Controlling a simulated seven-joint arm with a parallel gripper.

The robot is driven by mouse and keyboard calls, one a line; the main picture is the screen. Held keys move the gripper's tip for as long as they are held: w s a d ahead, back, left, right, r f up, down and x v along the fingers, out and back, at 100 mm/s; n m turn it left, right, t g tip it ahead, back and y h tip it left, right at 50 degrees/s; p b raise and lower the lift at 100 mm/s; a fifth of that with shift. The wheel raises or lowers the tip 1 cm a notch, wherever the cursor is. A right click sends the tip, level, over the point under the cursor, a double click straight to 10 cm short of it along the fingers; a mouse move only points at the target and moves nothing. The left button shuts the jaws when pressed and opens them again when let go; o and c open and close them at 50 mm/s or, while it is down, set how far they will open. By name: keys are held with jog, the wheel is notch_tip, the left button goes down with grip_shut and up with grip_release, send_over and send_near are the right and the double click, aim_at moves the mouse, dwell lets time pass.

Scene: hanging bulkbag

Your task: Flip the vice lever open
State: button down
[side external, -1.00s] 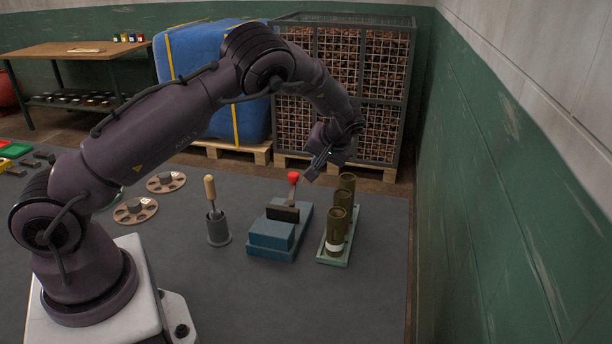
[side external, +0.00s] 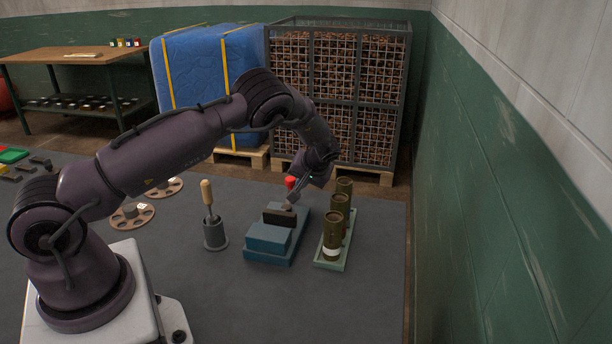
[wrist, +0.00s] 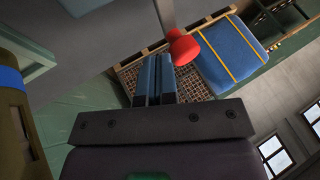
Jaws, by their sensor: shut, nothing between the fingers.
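The blue vice (side external: 268,238) with its dark jaw plate (side external: 279,217) sits on the grey mat. Its lever rises behind the jaw and ends in a red knob (side external: 290,182); the knob (wrist: 184,47) and grey lever shaft (wrist: 166,14) also show in the wrist view. My gripper (side external: 291,204) is low at the lever, with its fingers partly covering the shaft. In the wrist view my gripper's fingers (wrist: 155,62) are shut and empty, just left of the knob. I cannot tell whether they touch the lever.
A green tray (side external: 332,266) with olive tubes (side external: 331,244) stands close on the right. A grey cup (side external: 215,236) holding a wooden-handled tool (side external: 207,196) stands on the left. A wire cage (side external: 340,95) and a blue-wrapped load (side external: 205,75) stand behind. The mat in front is clear.

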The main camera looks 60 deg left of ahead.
jog(key=shift+s+a+n+g, duration=0.25)
jog(key=shift+a+n+g, duration=0.15)
jog(key=shift+n, duration=0.2)
dwell(0.3)
jog(key=n+g, duration=0.1)
jog(key=s+a+n, duration=0.1)
jog(key=n, duration=0.1)
jog(key=shift+s+a+g+h, duration=0.2)
jog(key=shift+a+g+h, duration=0.1)
jog(key=shift+g, duration=0.1)
jog(key=s+n+g, duration=0.1)
jog(key=n, duration=0.1)
jog(key=s+a+n+g+h, duration=0.1)
jog(key=n, duration=0.1)
jog(key=shift+s+a+n+h, duration=0.2)
jog(key=shift+s+n+h, duration=0.1)
jog(key=shift+s, duration=0.05)
jog(key=s+n+g+h, duration=0.1)
jog(key=n, duration=0.1)
jog(key=s+n+g+h, duration=0.1)
jog(key=s+n, duration=0.1)
jog(key=shift+a, duration=0.15)
jog(key=shift+s+d+n+g+h, duration=0.15)
jog(key=shift+s+n+h, duration=0.4)
jog(key=shift+n, duration=0.35)
jog(key=shift+s+d+n+g+h, duration=0.15)
jog(key=shift+s+n+h, duration=0.4)
jog(key=shift+n, duration=0.35)
jog(key=shift+s, duration=0.1)
